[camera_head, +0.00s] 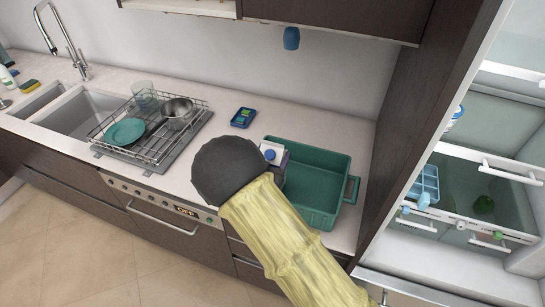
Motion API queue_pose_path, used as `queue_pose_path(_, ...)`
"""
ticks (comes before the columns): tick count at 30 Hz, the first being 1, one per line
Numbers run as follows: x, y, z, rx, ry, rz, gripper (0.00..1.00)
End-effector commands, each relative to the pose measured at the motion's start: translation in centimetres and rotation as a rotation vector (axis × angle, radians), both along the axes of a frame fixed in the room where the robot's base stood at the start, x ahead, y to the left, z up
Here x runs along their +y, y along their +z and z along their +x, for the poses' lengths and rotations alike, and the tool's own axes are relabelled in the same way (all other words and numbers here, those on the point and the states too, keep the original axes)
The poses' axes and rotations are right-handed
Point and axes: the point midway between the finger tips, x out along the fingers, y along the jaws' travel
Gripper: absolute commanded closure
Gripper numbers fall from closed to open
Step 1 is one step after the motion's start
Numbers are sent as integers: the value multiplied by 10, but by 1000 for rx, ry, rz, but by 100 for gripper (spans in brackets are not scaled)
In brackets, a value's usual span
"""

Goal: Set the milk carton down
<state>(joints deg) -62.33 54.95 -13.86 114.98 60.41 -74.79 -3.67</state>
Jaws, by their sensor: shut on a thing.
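The milk carton (272,154) is white and purple with a blue cap. Its top shows just right of the dark round end of my arm, and its lower part is hidden. It is at the left edge of the green bin (318,178); whether it is inside, over or beside the bin I cannot tell. My gripper (228,170) is mostly hidden behind its own dark wrist cover, at the carton, and is shut on it. The fingertips do not show.
A dish rack (152,130) with a teal plate, a metal bowl and a glass stands left, beside the sink (83,110). A small blue item (243,117) lies on the counter. An open fridge (470,190) is on the right. Counter behind the bin is clear.

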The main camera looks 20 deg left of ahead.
Motion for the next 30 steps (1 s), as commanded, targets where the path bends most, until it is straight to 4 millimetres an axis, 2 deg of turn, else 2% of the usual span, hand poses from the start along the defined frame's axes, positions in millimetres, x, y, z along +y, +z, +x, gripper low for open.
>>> queue_pose_path(15,1,-10,0,-5,1,3,100)
queue_pose_path(16,1,-12,-1,-1,2,1,33)
queue_pose_path(18,1,-11,-1,-1,2,1,19)
queue_pose_path(19,1,-11,-1,-1,2,1,15)
queue_pose_path(30,1,-8,-1,-1,2,1,15)
